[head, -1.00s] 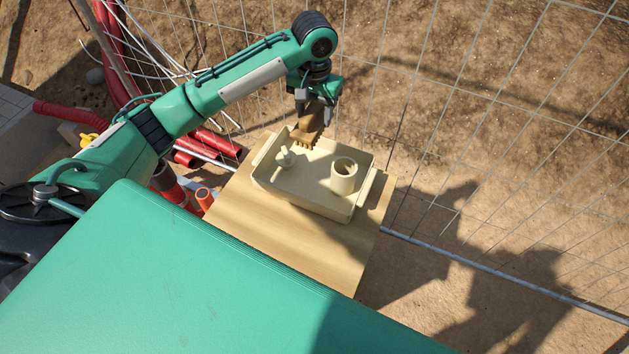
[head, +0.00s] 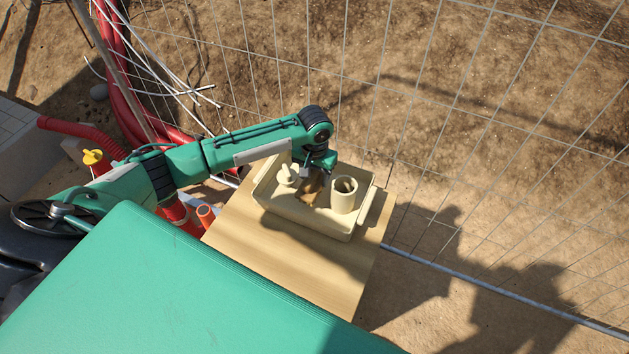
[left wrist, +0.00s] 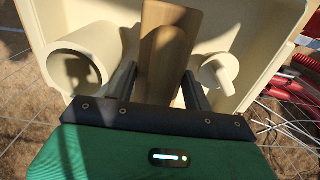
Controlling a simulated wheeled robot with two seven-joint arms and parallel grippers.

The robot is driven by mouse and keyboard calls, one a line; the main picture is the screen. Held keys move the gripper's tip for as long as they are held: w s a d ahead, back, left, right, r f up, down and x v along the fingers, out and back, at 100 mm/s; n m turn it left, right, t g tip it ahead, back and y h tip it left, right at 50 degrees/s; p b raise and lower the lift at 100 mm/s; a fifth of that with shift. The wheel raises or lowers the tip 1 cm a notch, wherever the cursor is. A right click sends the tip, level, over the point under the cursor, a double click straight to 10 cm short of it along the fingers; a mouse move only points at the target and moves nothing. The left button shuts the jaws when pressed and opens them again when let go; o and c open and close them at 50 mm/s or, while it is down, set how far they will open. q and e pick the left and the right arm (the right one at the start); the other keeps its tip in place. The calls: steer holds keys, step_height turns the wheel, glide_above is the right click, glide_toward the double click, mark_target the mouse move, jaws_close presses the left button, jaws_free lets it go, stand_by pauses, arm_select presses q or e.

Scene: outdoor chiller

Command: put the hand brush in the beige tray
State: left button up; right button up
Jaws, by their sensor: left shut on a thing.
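The hand brush (head: 312,187) is brown and wooden. My left gripper (head: 316,172) is shut on it, low over the beige tray (head: 300,213), between the two things standing in it. In the left wrist view the brush (left wrist: 167,45) runs up between the two dark fingers (left wrist: 158,88), with the tray's inside (left wrist: 218,30) around it. Whether the brush touches the tray floor cannot be told. The arm hides part of the tray's far side. My right gripper is not in view.
In the tray stand a cream cup (head: 343,194) on the right and a cream knobbed piece (head: 287,175) on the left. The tray sits on a wooden table (head: 290,257). A wire fence (head: 450,130) runs behind. Red pipes (head: 120,70) lie at left.

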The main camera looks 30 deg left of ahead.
arm_select(q)
steer(key=shift+f, duration=1.55)
steer(key=o, duration=0.7)
steer(key=shift+f, duration=0.15)
steer(key=shift+o, duration=0.2)
steer(key=shift+r, duration=0.3)
step_height(320, 180, up, 11)
steer(key=shift+f+b, duration=0.2)
steer(key=shift+b, duration=0.15)
steer(key=shift+r, duration=0.6)
